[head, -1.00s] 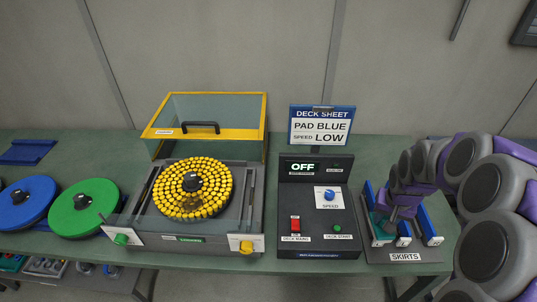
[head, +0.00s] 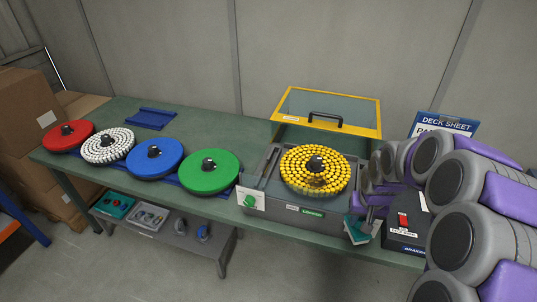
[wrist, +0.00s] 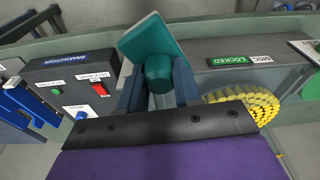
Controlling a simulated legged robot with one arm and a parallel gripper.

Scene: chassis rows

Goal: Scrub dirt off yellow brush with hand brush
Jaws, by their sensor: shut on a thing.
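The yellow brush (head: 316,160) is a round disc of yellow bristle tufts with a black hub, lying in the open-lidded machine. A brownish patch shows on its front part. In the wrist view, only part of the yellow brush (wrist: 240,100) shows, at the right. My gripper (wrist: 158,88) is shut on the teal hand brush (wrist: 150,42), with its fingers on either side of the handle. In the head view, the hand brush (head: 355,231) hangs at the machine's front right corner, apart from the yellow brush. My arm partly hides the gripper there.
The machine's yellow-framed lid (head: 326,111) stands open behind the disc. A green LOCKED label (wrist: 228,60) is on its front. The control box (head: 407,225) with a red switch stands to the right. Green (head: 212,176), blue (head: 153,162), white and red discs lie to the left.

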